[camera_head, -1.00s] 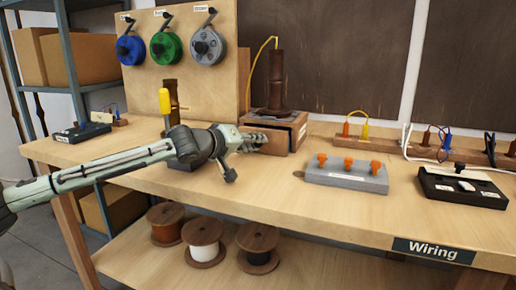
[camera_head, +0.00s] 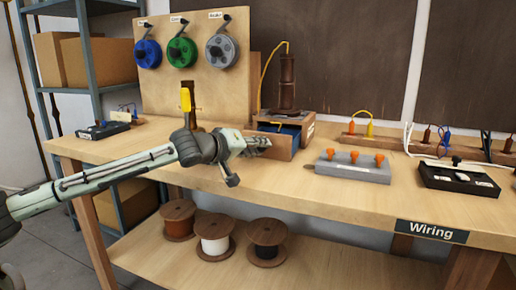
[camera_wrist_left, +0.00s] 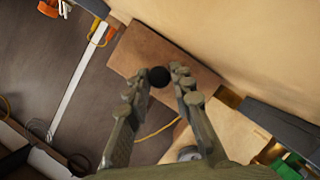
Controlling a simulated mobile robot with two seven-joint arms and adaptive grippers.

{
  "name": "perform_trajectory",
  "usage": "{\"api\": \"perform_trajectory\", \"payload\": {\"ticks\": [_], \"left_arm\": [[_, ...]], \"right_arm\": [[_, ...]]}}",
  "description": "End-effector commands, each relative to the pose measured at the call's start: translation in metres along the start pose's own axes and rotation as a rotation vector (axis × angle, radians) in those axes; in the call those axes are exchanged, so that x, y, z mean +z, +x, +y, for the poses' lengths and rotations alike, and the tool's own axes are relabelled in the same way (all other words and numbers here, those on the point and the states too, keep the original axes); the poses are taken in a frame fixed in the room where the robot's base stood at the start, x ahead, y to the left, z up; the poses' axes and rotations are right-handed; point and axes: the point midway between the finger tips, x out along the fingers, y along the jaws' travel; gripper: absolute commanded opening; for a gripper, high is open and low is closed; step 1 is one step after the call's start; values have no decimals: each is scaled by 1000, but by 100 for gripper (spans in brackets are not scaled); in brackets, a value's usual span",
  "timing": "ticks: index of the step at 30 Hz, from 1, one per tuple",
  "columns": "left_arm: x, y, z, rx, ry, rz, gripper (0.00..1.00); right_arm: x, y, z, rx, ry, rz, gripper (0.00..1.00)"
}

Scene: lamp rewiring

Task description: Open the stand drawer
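The wooden stand (camera_head: 285,119) is on the bench, with a dark brown column (camera_head: 287,82) on top. Its drawer (camera_head: 278,145) is pulled partly out toward me, and a blue interior shows behind the drawer front. My left gripper (camera_head: 262,144) is at the drawer front. In the left wrist view, its fingers (camera_wrist_left: 158,78) are on both sides of a round black knob (camera_wrist_left: 159,76) on the brown drawer front (camera_wrist_left: 190,66). The gripper hides the knob in the head view. My right gripper is out of view.
A yellow-handled tool (camera_head: 186,99) stands behind my left wrist. A grey block (camera_head: 352,172) with orange connectors and a black tray (camera_head: 460,182) are to the right. Spools (camera_head: 212,238) are on the lower shelf. The bench front between is clear.

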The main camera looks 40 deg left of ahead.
Motion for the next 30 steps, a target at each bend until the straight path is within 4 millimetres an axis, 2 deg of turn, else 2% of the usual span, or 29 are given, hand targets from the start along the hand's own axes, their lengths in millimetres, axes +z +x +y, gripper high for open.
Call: {"api": "perform_trajectory", "payload": {"ticks": [1,4,16,30], "left_arm": [[0,0,0,0,0,1,31],[0,0,0,0,0,0,42],[0,-3,-1,-1,0,0,42],[8,-32,-5,0,-5,-8,42]], "right_arm": [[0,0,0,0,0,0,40],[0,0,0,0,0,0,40],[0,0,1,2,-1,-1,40],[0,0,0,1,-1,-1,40]]}}
